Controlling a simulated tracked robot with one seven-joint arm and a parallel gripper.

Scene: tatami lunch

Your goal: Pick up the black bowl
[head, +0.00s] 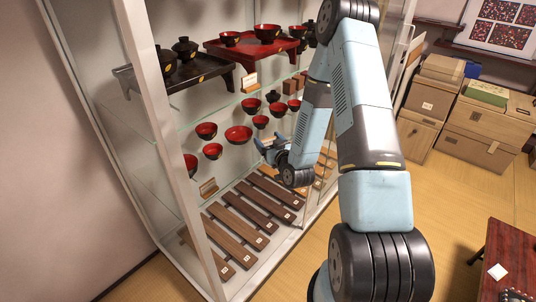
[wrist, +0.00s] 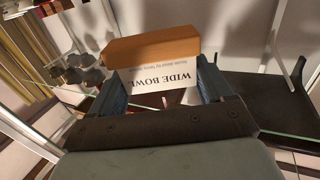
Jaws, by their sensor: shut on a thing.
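Several black bowls show in the head view. A dark lidded one (head: 185,48) and another dark one (head: 166,62) stand on a black low table at the upper left. A small dark one (head: 273,96) stands among red bowls on the middle shelf. No bowl shows between the fingers.
Red bowls (head: 239,135) stand near my gripper on a glass shelf. A red low table (head: 255,50) holds more bowls above. Wooden slats (head: 240,228) lie on the case floor. The case's white frame post (head: 165,150) stands at left. Boxes (head: 478,130) stand at right.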

